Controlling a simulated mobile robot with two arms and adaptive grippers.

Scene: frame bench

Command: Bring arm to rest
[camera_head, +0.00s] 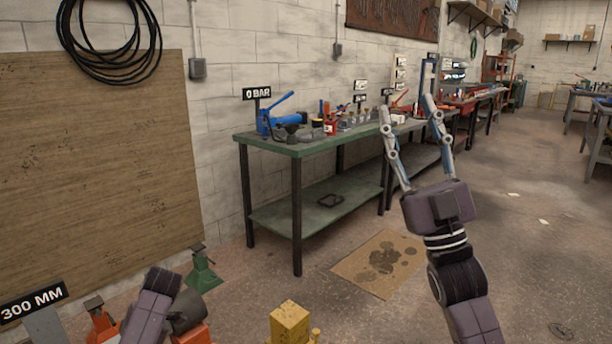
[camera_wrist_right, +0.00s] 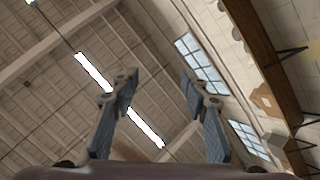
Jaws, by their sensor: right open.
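My right gripper (camera_head: 408,122) is raised in the right half of the head view, its two fingers pointing up and spread apart. It is empty. The right wrist view shows the same open fingers (camera_wrist_right: 160,90) against the ceiling, with nothing between them. My left arm (camera_head: 155,305) comes in at the lower left of the head view; its gripper cannot be made out there.
A green workbench (camera_head: 290,148) with tools stands against the wall behind my right gripper. A stained cardboard sheet (camera_head: 360,272) lies on the floor. A green stand (camera_head: 203,270) and a yellow object (camera_head: 290,325) are low in front. Open floor (camera_head: 530,240) lies to the right.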

